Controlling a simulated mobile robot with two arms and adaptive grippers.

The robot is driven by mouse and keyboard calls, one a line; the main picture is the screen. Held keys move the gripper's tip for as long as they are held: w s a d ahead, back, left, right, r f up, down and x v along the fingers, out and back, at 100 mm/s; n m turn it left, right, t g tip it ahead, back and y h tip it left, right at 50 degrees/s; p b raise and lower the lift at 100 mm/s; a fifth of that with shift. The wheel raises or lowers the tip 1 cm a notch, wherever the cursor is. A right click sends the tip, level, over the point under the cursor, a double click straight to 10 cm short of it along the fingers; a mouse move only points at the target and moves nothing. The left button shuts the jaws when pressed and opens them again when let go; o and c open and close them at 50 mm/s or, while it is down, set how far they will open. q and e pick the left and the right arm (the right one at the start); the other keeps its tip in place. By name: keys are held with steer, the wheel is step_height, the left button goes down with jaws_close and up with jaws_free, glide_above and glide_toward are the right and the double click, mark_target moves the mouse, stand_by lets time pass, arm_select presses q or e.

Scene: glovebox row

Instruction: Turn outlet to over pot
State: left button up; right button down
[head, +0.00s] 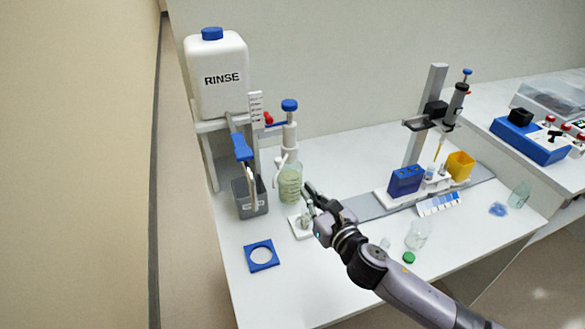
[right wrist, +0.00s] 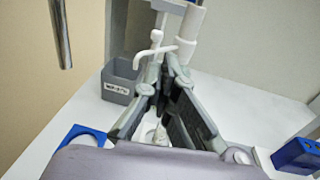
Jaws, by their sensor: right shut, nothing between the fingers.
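A white dispenser pump with a blue top (head: 289,118) sits on a glass bottle of pale green liquid (head: 290,183). Its thin white outlet (head: 281,161) sticks out sideways and bends down; it also shows in the right wrist view (right wrist: 160,48), just beyond the fingertips. A small pot on a white base (head: 300,227) stands in front of the bottle, partly hidden by my right gripper (head: 308,190). My right gripper is shut and empty, its fingertips pointing toward the bottle. In the right wrist view the fingers partly hide the outlet's surroundings. My left gripper is out of view.
A white RINSE tank (head: 216,75) stands at the back left, with a blue-handled tap (head: 242,147) above a grey bin (head: 240,198). A blue square holder (head: 261,256) lies in front. A pipette stand (head: 428,100), blue rack (head: 405,180) and clear bottle (head: 418,236) are to the right.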

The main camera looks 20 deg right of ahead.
mark_target(281, 163)
steer(key=w, duration=0.4)
steer(key=w+a+p, duration=0.1)
steer(key=w, duration=0.3)
steer(key=w+a, duration=0.1)
steer(key=w, duration=0.3)
steer(key=shift+f+p, duration=0.35)
steer(key=shift+f, duration=0.05)
